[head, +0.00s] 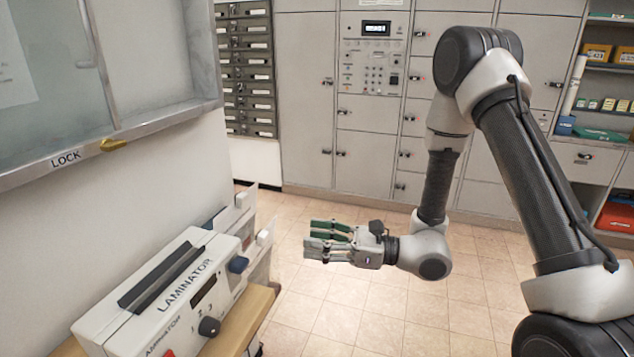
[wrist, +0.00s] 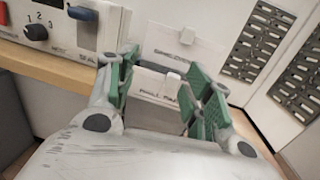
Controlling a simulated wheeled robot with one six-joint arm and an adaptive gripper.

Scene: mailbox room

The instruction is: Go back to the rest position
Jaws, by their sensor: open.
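My gripper (head: 328,242) is at the middle of the head view, pointing left, with open floor behind it. In the wrist view its green-padded fingers (wrist: 163,92) stand apart with nothing between them. It is to the right of the white laminator (head: 165,300) and apart from it. My arm comes in from the right side of the head view and bends down to the gripper.
The laminator stands on a wooden-topped table (head: 246,322). A wall cabinet (head: 110,90) labelled LOCK hangs at left. Grey lockers (head: 305,100) line the back, and shelves with boxes (head: 597,53) are at right. The tiled floor (head: 380,318) looks clear.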

